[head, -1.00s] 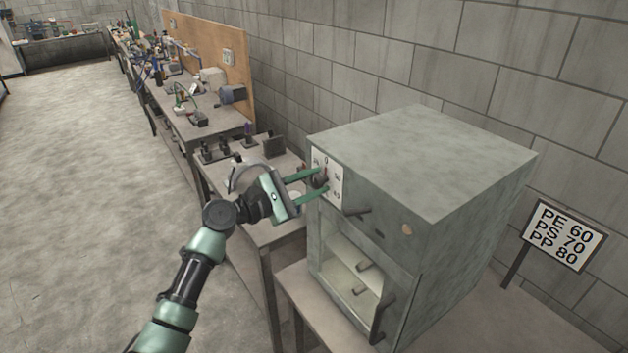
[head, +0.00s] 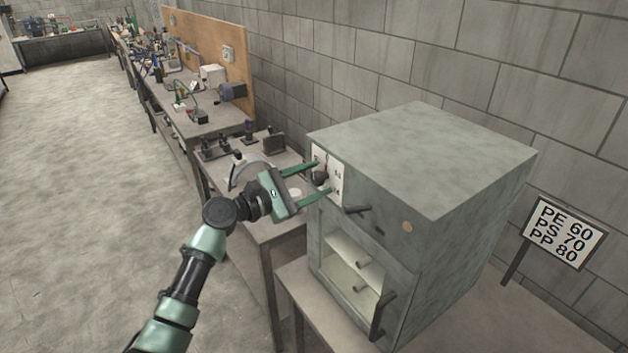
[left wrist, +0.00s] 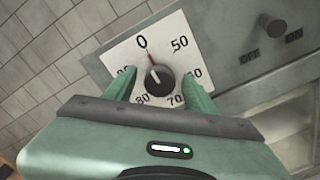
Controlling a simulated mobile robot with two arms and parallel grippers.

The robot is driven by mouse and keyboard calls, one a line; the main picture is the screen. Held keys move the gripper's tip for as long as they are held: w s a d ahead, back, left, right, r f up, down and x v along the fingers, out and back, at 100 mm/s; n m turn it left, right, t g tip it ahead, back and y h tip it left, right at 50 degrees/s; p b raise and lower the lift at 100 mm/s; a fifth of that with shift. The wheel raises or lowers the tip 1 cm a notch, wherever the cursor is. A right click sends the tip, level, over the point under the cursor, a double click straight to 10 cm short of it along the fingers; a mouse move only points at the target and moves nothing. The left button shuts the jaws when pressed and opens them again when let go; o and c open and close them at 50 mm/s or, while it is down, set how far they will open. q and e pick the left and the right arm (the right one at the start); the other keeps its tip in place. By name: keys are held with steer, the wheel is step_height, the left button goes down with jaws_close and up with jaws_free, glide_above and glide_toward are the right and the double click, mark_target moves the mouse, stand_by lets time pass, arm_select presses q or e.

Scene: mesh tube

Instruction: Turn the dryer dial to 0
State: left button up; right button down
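The dryer (head: 420,160) is a grey box with a white dial plate (head: 338,180) on its front. The dark round dial (head: 320,178) also shows in the left wrist view (left wrist: 159,80). There its red pointer line points up and slightly left, at the 0 mark (left wrist: 141,42). My left gripper (head: 322,177) is open, with one green finger on each side of the dial. In the left wrist view, gaps show between the fingers (left wrist: 159,88) and the dial. Part of the plate's numbers is hidden behind the fingers. My right gripper is not in view.
An ON/OFF switch (left wrist: 275,28) sits right of the dial plate. A dark handle (head: 383,315) sticks out from the dryer's lower front. A sign (head: 563,233) lists PE 60, PS 70, PP 80. A cluttered bench (head: 205,130) stands behind; floor at left is clear.

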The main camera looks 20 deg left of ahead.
arm_select(q)
steer(key=b+v, duration=0.3)
steer(key=v, duration=0.4)
steer(key=shift+s+a, duration=0.25)
steer(key=shift+s, duration=0.05)
